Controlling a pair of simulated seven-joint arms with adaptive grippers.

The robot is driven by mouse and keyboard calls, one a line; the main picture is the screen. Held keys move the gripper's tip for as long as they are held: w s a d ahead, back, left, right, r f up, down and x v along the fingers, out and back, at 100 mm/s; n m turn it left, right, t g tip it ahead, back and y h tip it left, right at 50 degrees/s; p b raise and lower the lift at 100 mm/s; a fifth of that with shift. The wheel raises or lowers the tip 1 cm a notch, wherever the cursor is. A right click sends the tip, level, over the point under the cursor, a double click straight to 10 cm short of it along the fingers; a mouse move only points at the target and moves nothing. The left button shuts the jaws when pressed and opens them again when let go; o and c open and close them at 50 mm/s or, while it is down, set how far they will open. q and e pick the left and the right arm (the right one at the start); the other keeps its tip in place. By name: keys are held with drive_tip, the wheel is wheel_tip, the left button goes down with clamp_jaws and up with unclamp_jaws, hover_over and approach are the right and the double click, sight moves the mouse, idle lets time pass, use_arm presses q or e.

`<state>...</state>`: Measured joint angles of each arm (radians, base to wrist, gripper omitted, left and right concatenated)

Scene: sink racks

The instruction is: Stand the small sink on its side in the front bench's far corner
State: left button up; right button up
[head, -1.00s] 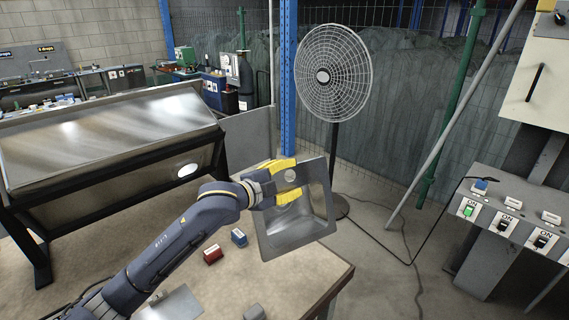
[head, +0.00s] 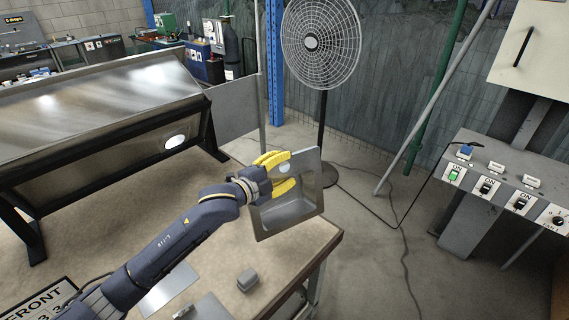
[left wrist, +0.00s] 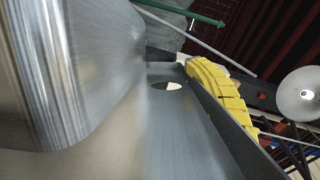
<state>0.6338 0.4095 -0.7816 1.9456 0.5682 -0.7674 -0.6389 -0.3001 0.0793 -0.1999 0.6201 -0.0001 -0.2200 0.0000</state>
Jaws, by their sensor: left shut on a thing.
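My right gripper is not in view.
A large metal sink (head: 95,75) lies on a dark rack at the left. A small grey block (head: 247,280) and a flat grey plate (head: 168,288) are on the bench. A "FRONT" sign (head: 40,302) is at lower left. A fan (head: 321,45) stands beyond the bench.

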use_arm(q)
wheel_tip(320, 180, down, 6)
drive_tip(key=shift+f, duration=0.2)
idle(0.7)
drive_tip(key=shift+f, duration=0.65)
idle(1.2)
drive_tip(key=o, duration=1.7)
drive_tip(key=shift+c, duration=0.2)
drive_tip(key=v, duration=1.2)
drive_tip(key=shift+d+f, duration=0.1)
